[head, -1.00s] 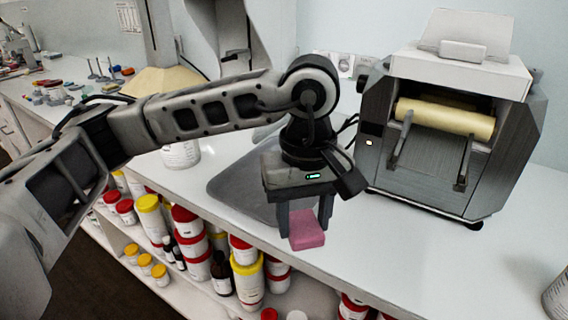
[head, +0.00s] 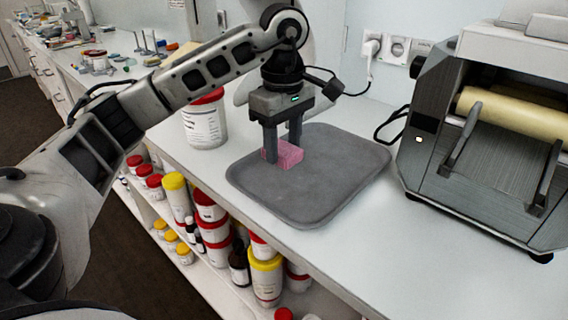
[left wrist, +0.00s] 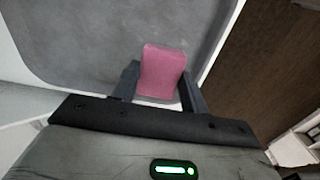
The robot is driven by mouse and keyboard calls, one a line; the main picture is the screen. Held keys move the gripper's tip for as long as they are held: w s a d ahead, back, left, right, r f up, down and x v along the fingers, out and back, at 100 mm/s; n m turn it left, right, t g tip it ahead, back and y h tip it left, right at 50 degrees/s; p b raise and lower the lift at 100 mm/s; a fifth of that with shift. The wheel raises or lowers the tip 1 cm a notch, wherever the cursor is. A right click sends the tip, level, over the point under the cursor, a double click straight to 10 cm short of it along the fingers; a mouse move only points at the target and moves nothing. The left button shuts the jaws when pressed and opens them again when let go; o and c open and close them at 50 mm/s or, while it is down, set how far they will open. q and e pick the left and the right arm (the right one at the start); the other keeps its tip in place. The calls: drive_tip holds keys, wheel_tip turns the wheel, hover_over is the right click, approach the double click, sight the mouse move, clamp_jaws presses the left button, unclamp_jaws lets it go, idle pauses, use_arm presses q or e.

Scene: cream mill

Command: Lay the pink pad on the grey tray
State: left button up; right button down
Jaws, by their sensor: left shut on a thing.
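The pink pad (head: 289,155) is between the fingers of my left gripper (head: 282,152), which is shut on it. In the left wrist view the pad (left wrist: 162,72) shows between the two dark fingers of the gripper (left wrist: 161,88). The grey tray (head: 320,190) lies on the white counter, and the pad is over its left part, inside the rim. The tray also fills much of the left wrist view (left wrist: 85,45). I cannot tell whether the pad touches the tray. My right gripper is not in view.
A roller machine (head: 490,150) stands right of the tray. A white tub with a red lid (head: 205,122) stands on the counter left of the tray. The counter's front edge (head: 290,236) is close to the tray, with tubs and bottles on a shelf below.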

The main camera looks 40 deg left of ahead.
sight(283, 176)
use_arm(q)
drive_tip(key=shift+w+a+f, duration=0.3)
drive_tip(key=shift+w+f, duration=0.05)
drive_tip(key=shift+f, duration=0.15)
drive_tip(key=shift+w+a+f, duration=0.25)
drive_tip(key=shift+w+f, duration=0.05)
drive_tip(key=shift+f, duration=0.15)
drive_tip(key=shift+w+a+f, duration=0.15)
drive_tip(key=shift+f, duration=1.8)
drive_tip(key=o, duration=0.9)
drive_tip(key=shift+r, duration=0.15)
wheel_tip(283, 176, up, 12)
drive_tip(key=shift+r+p, duration=0.1)
drive_tip(key=shift+p, duration=1.05)
